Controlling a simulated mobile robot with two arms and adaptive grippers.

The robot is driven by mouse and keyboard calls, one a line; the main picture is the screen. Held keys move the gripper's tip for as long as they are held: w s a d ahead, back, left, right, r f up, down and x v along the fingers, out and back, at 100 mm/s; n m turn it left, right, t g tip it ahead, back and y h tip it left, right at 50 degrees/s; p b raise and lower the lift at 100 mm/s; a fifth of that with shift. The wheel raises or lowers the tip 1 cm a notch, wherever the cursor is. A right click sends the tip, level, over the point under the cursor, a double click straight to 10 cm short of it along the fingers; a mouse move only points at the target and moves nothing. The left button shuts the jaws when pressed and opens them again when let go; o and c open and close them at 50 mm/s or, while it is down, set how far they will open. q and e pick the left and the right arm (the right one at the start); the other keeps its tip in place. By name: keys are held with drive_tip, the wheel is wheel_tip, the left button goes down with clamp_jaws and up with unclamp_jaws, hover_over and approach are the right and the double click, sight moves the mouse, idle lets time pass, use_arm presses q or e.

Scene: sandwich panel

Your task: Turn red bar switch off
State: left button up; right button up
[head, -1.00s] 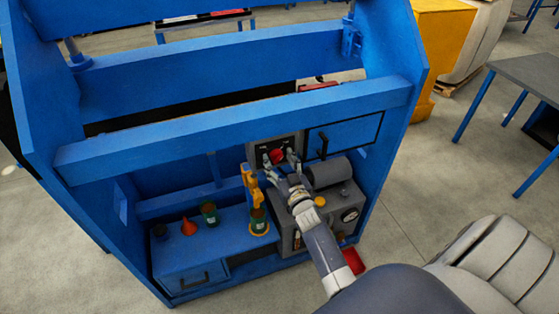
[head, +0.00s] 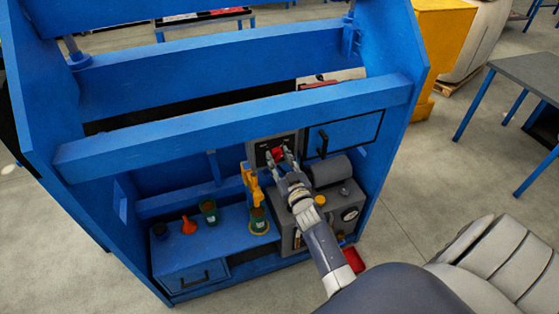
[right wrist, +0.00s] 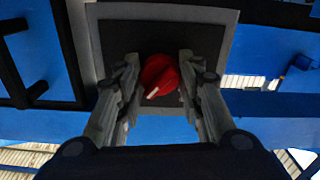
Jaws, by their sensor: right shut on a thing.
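The red switch (head: 277,154) is a round knob on a dark square plate in a grey frame, mounted on the blue panel. In the right wrist view the red knob (right wrist: 158,72) has a white mark pointing to the lower left. My right gripper (head: 280,158) is shut on the knob, with one finger on each side. In the right wrist view its two fingers (right wrist: 159,82) flank the knob at left and right. My left gripper is out of view.
A blue door with a black handle (head: 323,142) is right of the switch. A blue beam (head: 200,127) runs above the switch.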

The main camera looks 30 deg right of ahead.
drive_tip(key=shift+d+n+b, duration=0.1)
drive_tip(key=shift+n+b, duration=2.7)
drive_tip(key=shift+n, duration=5.7)
drive_tip(key=o, duration=1.1)
drive_tip(key=shift+c, duration=0.2)
drive_tip(key=shift+s, duration=0.15)
drive_tip(key=v, duration=1.1)
drive_tip(key=shift+s, duration=0.4)
